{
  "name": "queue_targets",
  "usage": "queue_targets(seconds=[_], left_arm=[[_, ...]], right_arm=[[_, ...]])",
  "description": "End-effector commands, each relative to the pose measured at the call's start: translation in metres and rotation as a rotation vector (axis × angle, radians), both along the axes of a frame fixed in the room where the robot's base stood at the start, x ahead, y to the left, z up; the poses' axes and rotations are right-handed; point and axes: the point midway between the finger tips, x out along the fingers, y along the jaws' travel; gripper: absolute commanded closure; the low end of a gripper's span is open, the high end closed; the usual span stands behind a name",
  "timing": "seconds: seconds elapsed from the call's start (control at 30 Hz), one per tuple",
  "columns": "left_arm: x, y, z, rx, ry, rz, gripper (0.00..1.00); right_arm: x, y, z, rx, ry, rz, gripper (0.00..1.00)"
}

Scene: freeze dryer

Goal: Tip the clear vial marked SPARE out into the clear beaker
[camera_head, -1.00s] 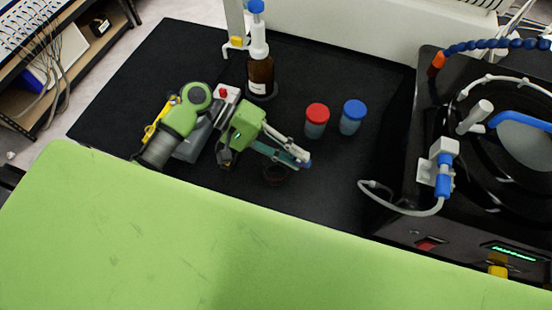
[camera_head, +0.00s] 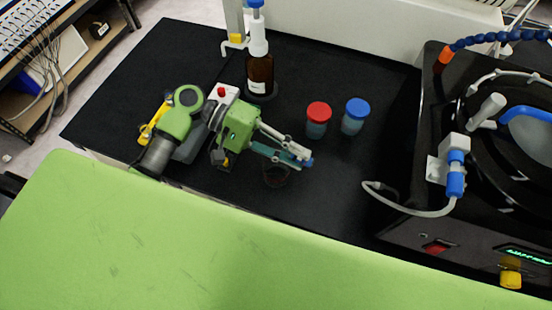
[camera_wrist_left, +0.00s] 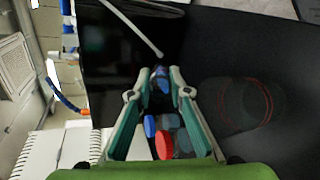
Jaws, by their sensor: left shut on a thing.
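My left gripper (camera_head: 304,161) is shut on a small clear, bluish vial, seen between the fingertips in the left wrist view (camera_wrist_left: 161,84). Any marking on it is unreadable, and its tilt and contents are unclear. The fingers hide most of it in the head view. The clear beaker (camera_head: 276,178) stands on the black bench just below and left of the fingertips, a faint outline with a reddish ring. In the left wrist view the beaker (camera_wrist_left: 246,104) is right of the fingers, apart from them. My right gripper is not in view.
A red-capped jar (camera_head: 318,120) and a blue-capped jar (camera_head: 355,117) stand behind the gripper. A brown dispenser bottle (camera_head: 260,70) stands further back. The black freeze dryer (camera_head: 405,215) with its tubing is at right. Bare black bench (camera_head: 340,190) lies between.

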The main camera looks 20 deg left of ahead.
Motion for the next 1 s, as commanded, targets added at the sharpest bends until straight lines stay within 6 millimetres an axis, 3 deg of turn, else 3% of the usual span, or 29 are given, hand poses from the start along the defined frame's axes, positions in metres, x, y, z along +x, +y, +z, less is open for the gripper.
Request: queue_targets(seconds=[1.0], left_arm=[[0.001, 0.010, 0.002, -0.137, 0.004, 0.001, 0.97]], right_arm=[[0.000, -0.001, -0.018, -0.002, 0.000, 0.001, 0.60]])
